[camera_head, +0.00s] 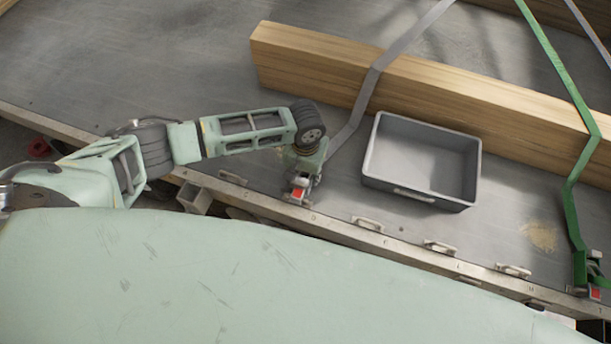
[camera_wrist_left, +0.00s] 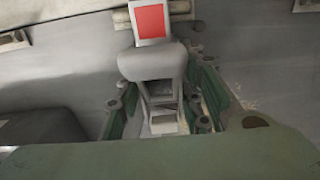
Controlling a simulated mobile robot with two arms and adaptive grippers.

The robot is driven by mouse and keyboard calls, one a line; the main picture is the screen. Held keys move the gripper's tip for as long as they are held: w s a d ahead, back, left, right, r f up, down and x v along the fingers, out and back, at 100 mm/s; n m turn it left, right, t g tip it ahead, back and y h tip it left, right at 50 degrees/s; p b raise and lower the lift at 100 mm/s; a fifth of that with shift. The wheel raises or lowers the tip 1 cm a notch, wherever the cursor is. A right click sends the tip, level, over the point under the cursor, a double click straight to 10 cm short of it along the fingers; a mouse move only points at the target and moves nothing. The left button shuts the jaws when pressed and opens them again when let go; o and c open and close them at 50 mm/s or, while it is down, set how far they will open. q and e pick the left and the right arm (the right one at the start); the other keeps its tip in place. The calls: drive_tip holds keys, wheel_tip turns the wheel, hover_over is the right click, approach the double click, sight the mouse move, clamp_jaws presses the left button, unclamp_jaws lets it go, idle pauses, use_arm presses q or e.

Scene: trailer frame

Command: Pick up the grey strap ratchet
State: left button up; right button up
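The grey strap ratchet (camera_head: 299,190) with a red label sits at the near edge of the trailer bed, at the lower end of the grey strap (camera_head: 352,118). My left gripper (camera_head: 306,170) is right over it, pointing down, and partly hides it in the head view. In the left wrist view the ratchet (camera_wrist_left: 152,62) lies between the two green fingers of my left gripper (camera_wrist_left: 162,88). The fingers stand apart on either side of it, with gaps visible, so they look open around it. My right gripper is in neither view.
A grey open bin (camera_head: 424,197), which looks empty, stands right of the ratchet. A long wooden beam (camera_head: 325,70) lies behind. A green strap (camera_head: 570,190) with its own ratchet (camera_head: 588,275) is at the right. Metal brackets (camera_head: 440,247) line the bed edge.

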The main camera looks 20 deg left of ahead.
use_arm(q)
clamp_jaws()
drive_tip(key=shift+r, duration=0.15)
